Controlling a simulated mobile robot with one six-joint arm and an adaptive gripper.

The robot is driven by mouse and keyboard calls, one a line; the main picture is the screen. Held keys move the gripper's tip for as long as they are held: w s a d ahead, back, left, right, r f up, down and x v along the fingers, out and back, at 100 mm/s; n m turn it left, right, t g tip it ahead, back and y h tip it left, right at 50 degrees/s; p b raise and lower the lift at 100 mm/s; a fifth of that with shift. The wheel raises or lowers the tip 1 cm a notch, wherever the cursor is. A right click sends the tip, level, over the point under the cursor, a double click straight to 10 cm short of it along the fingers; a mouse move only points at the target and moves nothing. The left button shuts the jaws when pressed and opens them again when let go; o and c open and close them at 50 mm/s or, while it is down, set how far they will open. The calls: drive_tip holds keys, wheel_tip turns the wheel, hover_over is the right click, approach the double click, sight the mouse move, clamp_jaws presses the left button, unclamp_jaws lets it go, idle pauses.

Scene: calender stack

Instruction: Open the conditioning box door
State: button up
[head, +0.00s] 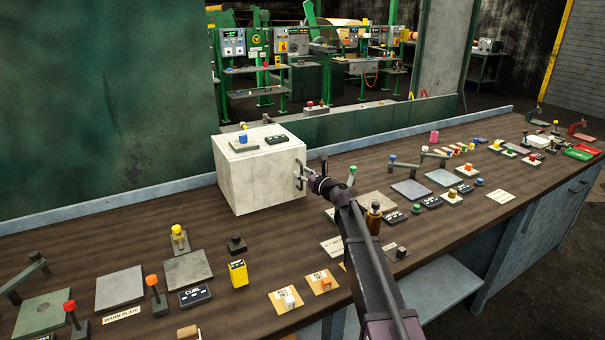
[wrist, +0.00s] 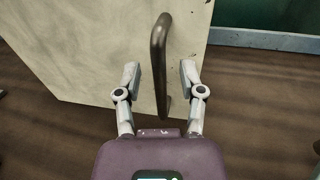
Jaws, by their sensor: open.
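The conditioning box appears to be the white box (head: 255,180) on the wooden bench in the head view, with its door shut. A curved metal handle (head: 300,175) stands on its right-hand face. In the wrist view the pale door face (wrist: 100,50) fills the upper left, and the dark handle (wrist: 160,65) runs upright between my fingers. My gripper (wrist: 160,78) is open, with one finger on each side of the handle and a visible gap to both. In the head view my gripper (head: 312,176) is at the handle, its fingers small and partly hidden.
A small device with a blue button (head: 243,137) sits on the box top. The bench (head: 145,225) carries plates, levers and buttons around the box. A yellow block (head: 238,273) stands in front of it. A brown bottle-like item (head: 374,217) stands close to my arm.

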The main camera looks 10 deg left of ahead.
drive_tip(key=shift+w+a, duration=0.3)
clamp_jaws()
drive_tip(key=shift+s, duration=0.1)
